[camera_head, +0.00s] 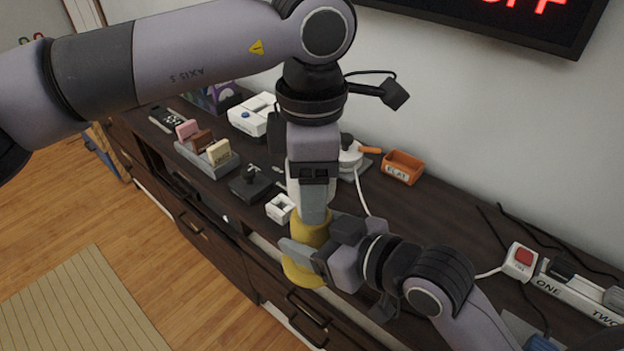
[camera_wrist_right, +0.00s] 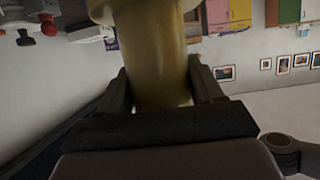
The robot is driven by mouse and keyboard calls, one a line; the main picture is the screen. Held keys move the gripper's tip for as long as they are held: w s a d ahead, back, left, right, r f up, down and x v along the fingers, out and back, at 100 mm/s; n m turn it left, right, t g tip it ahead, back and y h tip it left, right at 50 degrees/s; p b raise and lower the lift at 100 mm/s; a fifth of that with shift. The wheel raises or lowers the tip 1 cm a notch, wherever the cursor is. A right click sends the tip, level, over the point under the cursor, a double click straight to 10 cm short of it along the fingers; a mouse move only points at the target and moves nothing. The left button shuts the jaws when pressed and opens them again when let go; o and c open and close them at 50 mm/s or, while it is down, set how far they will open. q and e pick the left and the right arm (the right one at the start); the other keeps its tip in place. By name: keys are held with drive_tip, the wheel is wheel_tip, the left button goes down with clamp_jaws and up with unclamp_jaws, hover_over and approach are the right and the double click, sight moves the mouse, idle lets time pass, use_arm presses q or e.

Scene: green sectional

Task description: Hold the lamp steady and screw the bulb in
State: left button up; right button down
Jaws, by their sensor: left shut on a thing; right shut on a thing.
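The yellow lamp (camera_head: 302,273) is upright in front of the dark cabinet's edge, with a flared lower part and a narrower body above. My right gripper (camera_head: 316,252) is shut around its middle from the side. In the right wrist view, the lamp's pale yellow cylinder (camera_wrist_right: 158,60) sits between both fingers (camera_wrist_right: 160,95), with a wider rim at the top. My left gripper (camera_head: 312,212) points straight down at the lamp's top and is shut. The bulb is not visible; the left fingers cover that spot.
The dark cabinet top (camera_head: 425,215) holds an orange tray (camera_head: 402,167), a grey rack (camera_head: 208,158) with coloured blocks, a white box (camera_head: 252,113), and a red-button switch (camera_head: 521,261) with cables at right. A wall screen (camera_head: 500,15) hangs above. Open wooden floor (camera_head: 200,280) lies at front left.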

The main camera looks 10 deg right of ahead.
use_arm(q)
drive_tip(key=m, duration=0.9)
drive_tip(key=o, duration=1.2)
drive_tip(key=shift+r, duration=2.25)
drive_tip(key=shift+o, duration=0.2)
